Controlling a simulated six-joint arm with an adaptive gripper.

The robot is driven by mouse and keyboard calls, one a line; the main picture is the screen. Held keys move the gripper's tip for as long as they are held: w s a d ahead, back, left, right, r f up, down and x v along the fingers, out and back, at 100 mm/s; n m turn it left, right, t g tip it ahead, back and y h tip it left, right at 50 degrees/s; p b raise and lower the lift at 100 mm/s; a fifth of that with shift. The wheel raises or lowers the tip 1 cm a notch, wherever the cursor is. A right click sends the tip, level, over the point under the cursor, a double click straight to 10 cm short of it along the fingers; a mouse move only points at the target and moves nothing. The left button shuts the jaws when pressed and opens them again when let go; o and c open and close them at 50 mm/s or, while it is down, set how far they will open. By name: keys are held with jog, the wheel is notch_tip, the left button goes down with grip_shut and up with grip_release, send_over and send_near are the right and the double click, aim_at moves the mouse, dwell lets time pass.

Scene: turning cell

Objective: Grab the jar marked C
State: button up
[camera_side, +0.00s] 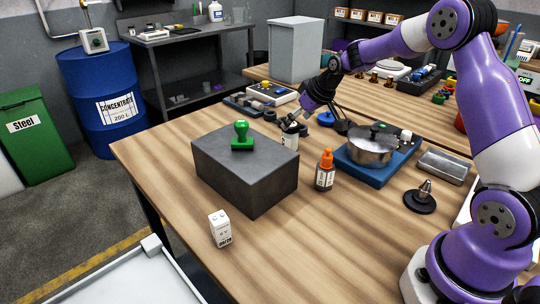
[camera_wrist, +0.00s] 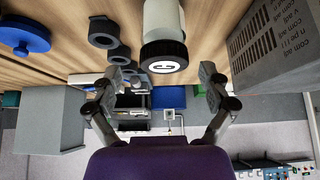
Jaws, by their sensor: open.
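A white jar with a black lid stands on the wooden table behind the dark box; the jar (camera_side: 290,141) is partly hidden by that box in the side view. In the wrist view the white jar (camera_wrist: 163,20) is at the top middle, and its black lid carries a white round mark whose letter I cannot read surely. My gripper (camera_side: 296,120) is at the jar's lid in the side view. In the wrist view my gripper (camera_wrist: 159,82) is open, with one finger on each side of the lid and visible gaps between. Nothing is held.
The dark box (camera_side: 245,180) with a green-handled stamp (camera_side: 242,136) on it stands close to the jar. An orange-capped bottle (camera_side: 325,172) and a pot (camera_side: 370,146) on a blue base are to the right. Black rings (camera_wrist: 104,32) lie near the jar. The front table is mostly clear.

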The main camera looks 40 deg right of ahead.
aim_at(290, 137)
jog(key=x, duration=0.5)
jog(key=shift+w+a+f, duration=0.15)
jog(key=shift+a+f, duration=0.05)
jog(key=shift+f, duration=0.1)
jog(key=c, duration=1.3)
